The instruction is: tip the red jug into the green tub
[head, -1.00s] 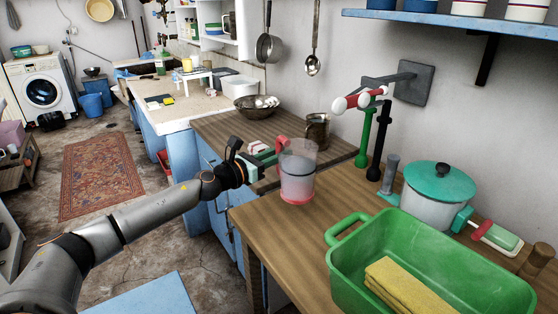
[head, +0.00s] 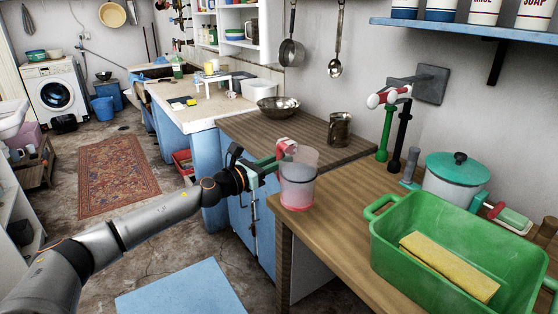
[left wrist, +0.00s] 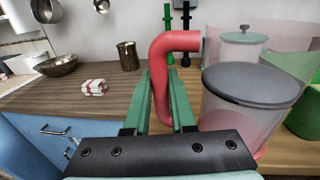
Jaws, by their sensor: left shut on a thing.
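The red jug (head: 299,181) is see-through, with a red base and red handle, and looks upright near the left end of the wooden counter. I cannot tell whether its base touches the wood. My left gripper (head: 279,166) is shut on its handle. In the left wrist view the green fingers (left wrist: 161,100) are around the red handle (left wrist: 163,85), with the jug body (left wrist: 240,115) to their right. The green tub (head: 405,238) stands on the counter to the right of the jug, with a yellow block (head: 450,266) inside. My right gripper is not in view.
A white pot with a teal lid (head: 457,178) and taps (head: 392,125) stand behind the tub. A metal mug (head: 340,129) and metal bowl (head: 278,107) sit on the farther counter. A shelf (head: 470,30) overhangs at upper right. Bare wood lies between jug and tub.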

